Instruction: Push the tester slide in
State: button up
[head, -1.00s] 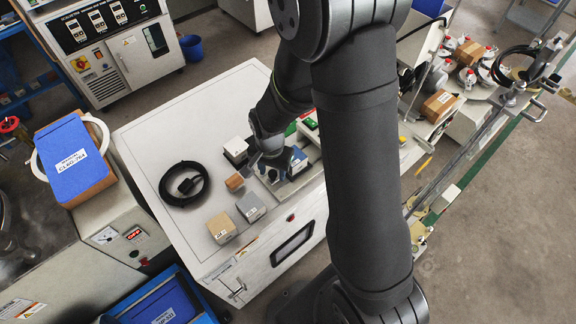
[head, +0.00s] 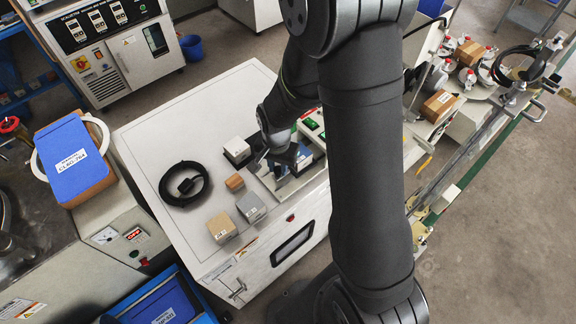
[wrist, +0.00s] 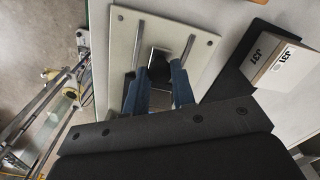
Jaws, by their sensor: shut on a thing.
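The tester is a pale plate (wrist: 205,45) with corner screws, seen in the wrist view; in the head view it lies on the cabinet top, partly behind my arm. The tester slide (wrist: 160,62) shows as a dark piece in the middle of this plate. My gripper (wrist: 160,75) has its two blue-grey fingers on either side of this dark piece and is shut on it. In the head view my gripper (head: 288,158) points down over the tester. My wrist hides much of the slide there, so how far in it sits cannot be told.
Left of the tester on the cabinet top (head: 160,135) are a white-topped block (head: 237,148), a small brown block (head: 235,182), a grey box (head: 251,206), a tan box (head: 222,227) and a coiled black cable (head: 163,187). The top's far left is clear.

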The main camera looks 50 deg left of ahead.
aim_at(304, 148)
jog(key=shift+w, duration=1.9)
jog(key=shift+w, duration=2.95)
jog(key=o, duration=0.8)
jog(key=shift+r, duration=0.1)
